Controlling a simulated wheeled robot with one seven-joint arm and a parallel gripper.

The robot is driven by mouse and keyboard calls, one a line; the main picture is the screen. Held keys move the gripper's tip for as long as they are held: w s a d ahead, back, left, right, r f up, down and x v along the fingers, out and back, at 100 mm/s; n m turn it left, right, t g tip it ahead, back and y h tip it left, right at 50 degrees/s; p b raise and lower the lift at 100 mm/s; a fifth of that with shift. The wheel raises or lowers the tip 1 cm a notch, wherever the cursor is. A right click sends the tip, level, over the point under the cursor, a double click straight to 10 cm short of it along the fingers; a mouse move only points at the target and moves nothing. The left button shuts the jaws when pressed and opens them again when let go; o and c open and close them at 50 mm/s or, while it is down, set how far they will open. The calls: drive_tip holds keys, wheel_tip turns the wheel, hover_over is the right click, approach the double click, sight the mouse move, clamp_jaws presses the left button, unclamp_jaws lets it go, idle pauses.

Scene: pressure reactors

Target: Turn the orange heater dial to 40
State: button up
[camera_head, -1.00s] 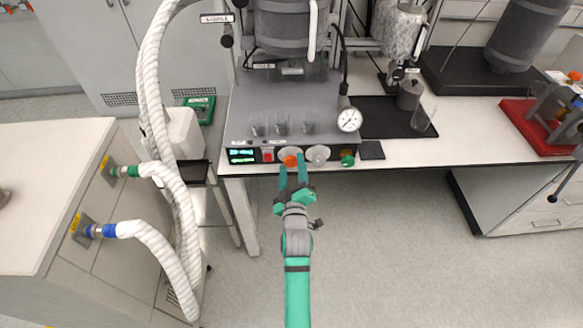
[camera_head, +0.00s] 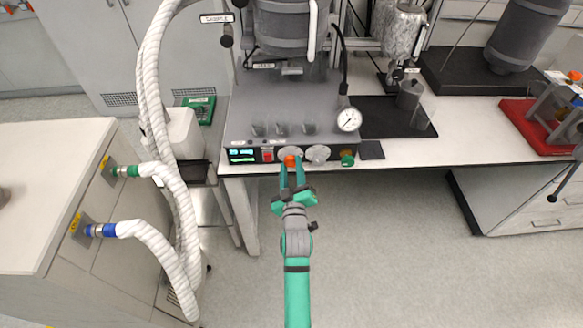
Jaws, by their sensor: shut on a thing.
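The orange heater dial (camera_head: 290,161) is on the front panel of the grey reactor base (camera_head: 300,108), in front of a pale round scale plate (camera_head: 290,151). My gripper (camera_head: 292,165) reaches the panel from below, and its two green fingers are shut on the orange dial, one at each side. The dial's pointer and the scale numbers are too small to read. A small display (camera_head: 241,155) with lit cyan and green lines is at the panel's left end; its digits are not legible.
Beside the dial are a red switch (camera_head: 268,155), a grey-white dial (camera_head: 318,154) and a green knob (camera_head: 347,160). Small glass beakers (camera_head: 283,129) and a pressure gauge (camera_head: 349,119) stand above. White hoses (camera_head: 165,245) hang at left. The floor below the bench is clear.

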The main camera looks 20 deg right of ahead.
drive_tip(key=m, duration=0.4)
drive_tip(key=shift+f+m, duration=0.1)
drive_tip(key=shift+m, duration=0.2)
drive_tip(key=m, duration=0.3)
drive_tip(key=shift+w+a+m, duration=0.1)
drive_tip(key=shift+m, duration=0.3)
drive_tip(key=shift+d+m, duration=0.2)
drive_tip(key=shift+m, duration=0.2)
drive_tip(key=o, duration=1.1)
drive_tip(key=shift+a, duration=0.1)
drive_tip(key=shift+c, duration=0.2)
drive_tip(key=shift+s+a, duration=0.1)
drive_tip(key=shift+s, duration=0.1)
